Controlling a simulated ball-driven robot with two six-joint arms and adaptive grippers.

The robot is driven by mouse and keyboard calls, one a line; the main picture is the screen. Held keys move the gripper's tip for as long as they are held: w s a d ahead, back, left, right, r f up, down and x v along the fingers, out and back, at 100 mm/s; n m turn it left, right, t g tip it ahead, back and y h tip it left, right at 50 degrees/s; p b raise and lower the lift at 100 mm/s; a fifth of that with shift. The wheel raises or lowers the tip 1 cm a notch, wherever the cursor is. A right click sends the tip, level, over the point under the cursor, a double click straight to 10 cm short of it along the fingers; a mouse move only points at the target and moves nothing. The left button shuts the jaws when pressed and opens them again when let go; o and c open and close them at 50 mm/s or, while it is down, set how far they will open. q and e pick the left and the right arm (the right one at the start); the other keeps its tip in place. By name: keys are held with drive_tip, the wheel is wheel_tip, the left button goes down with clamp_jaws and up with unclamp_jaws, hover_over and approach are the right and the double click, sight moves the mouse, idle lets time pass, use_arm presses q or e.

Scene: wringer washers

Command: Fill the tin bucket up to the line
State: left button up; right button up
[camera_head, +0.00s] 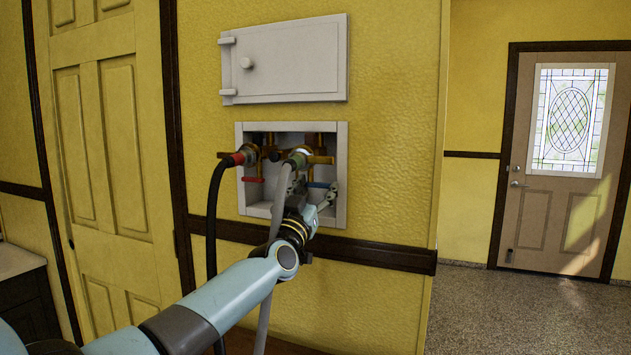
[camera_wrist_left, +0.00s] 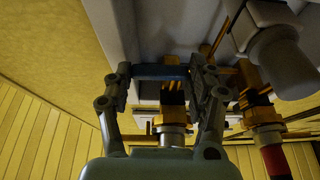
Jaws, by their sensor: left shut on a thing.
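A recessed white valve box (camera_head: 340,134) in the yellow wall holds brass taps. A red lever handle (camera_head: 252,180) is at its left and a blue lever handle (camera_head: 317,184) at its right. My left gripper (camera_head: 329,194) reaches into the box's right side. In the wrist view its two fingers (camera_wrist_left: 165,74) are shut on the blue handle (camera_wrist_left: 160,72), which runs crosswise between them. A black hose (camera_head: 212,215) with a red collar joins the left tap, and a grey hose (camera_head: 279,205) joins the one beside it. The tin bucket and its line are not in view, nor is my right gripper.
A white hatch door (camera_head: 290,60) stands raised above the box. A dark wooden rail (camera_head: 385,258) runs along the wall below it. The grey hose hangs close beside my left arm. Open floor (camera_head: 520,310) lies at the right before a glazed door (camera_head: 560,190).

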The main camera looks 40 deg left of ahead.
use_arm(q)
drive_tip(key=o, duration=1.2)
drive_tip(key=shift+s, duration=0.1)
drive_tip(key=v, duration=1.2)
drive_tip(key=shift+f, duration=0.1)
